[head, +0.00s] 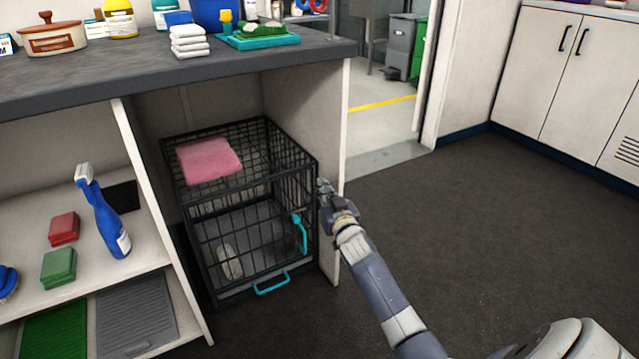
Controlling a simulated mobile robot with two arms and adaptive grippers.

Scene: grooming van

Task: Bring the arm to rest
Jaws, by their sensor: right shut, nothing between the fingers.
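My right arm (372,275) reaches in from the lower right. My right gripper (323,188) is shut and empty, at the right side of a black wire crate (247,128). I cannot tell whether it touches the crate's bars. The crate stands on the floor under the counter, and its front looks closed. A turquoise latch handle (300,232) and a turquoise lower handle (271,283) are on its front. My left gripper does not show.
A folded pink towel (209,159) lies on the crate. The dark counter (165,68) overhangs it, with panels on both sides. A blue spray bottle (108,222) stands on the left shelf. Dark floor (480,230) is clear to the right, up to white cabinets (548,80).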

